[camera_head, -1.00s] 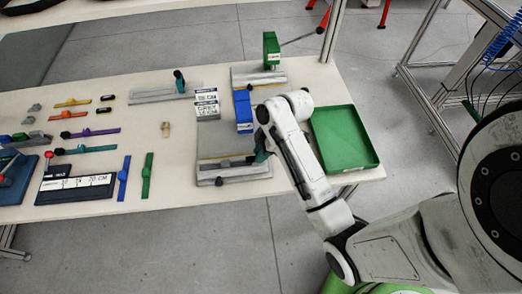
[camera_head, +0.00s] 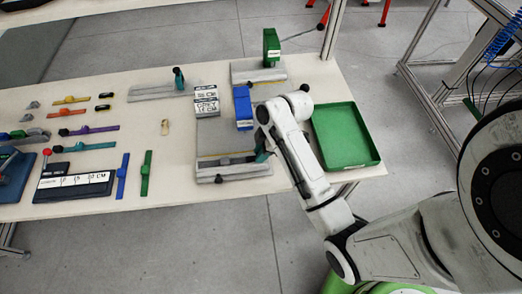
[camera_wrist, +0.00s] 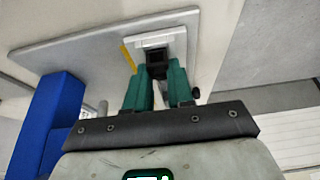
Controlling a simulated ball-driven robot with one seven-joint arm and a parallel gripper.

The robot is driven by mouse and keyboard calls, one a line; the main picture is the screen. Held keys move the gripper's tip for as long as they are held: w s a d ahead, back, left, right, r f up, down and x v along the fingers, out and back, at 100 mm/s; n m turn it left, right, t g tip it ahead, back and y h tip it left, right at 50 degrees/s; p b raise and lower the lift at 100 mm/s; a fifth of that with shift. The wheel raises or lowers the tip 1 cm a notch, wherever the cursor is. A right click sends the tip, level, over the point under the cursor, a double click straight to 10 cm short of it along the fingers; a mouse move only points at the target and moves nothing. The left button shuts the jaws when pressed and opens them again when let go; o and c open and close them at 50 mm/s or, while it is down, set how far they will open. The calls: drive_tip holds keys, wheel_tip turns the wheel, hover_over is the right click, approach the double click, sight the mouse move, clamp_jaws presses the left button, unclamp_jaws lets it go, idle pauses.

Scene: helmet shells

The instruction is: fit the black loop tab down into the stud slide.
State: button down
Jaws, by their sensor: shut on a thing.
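My gripper (camera_head: 263,152) is at the right side of a pale grey fixture plate (camera_head: 235,172) near the table's front edge. In the wrist view its two green fingers (camera_wrist: 158,88) are shut on a small black piece, which I take to be the loop tab (camera_wrist: 157,68). The black piece is at a pale block with a dark opening (camera_wrist: 158,44), probably the stud slide. I cannot tell whether the tab is above the block or seated in it. My arm hides part of the fixture in the head view.
A blue block (camera_head: 243,108) stands behind the fixture, and an empty green tray (camera_head: 345,138) is to the right. A green upright fixture (camera_head: 271,46) stands at the back. Labelled blocks (camera_head: 206,101) are behind the plate. Several coloured strips (camera_head: 88,130) lie to the left.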

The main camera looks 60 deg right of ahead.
drive_tip(key=c, duration=0.9)
unclamp_jaws()
drive_tip(key=p+v, duration=0.1)
drive_tip(key=v, duration=0.9)
drive_tip(key=shift+r, duration=0.35)
drive_tip(key=shift+s, duration=0.1)
drive_tip(key=s+a+f+m+g+h+b, duration=0.2)
drive_tip(key=s+a+f+m, duration=0.6)
drive_tip(key=a, duration=0.5)
drive_tip(key=shift+s+a+f+g+h+b, duration=0.3)
drive_tip(key=shift+s+a+f+h+b, duration=0.15)
drive_tip(key=shift+s+f+b, duration=0.6)
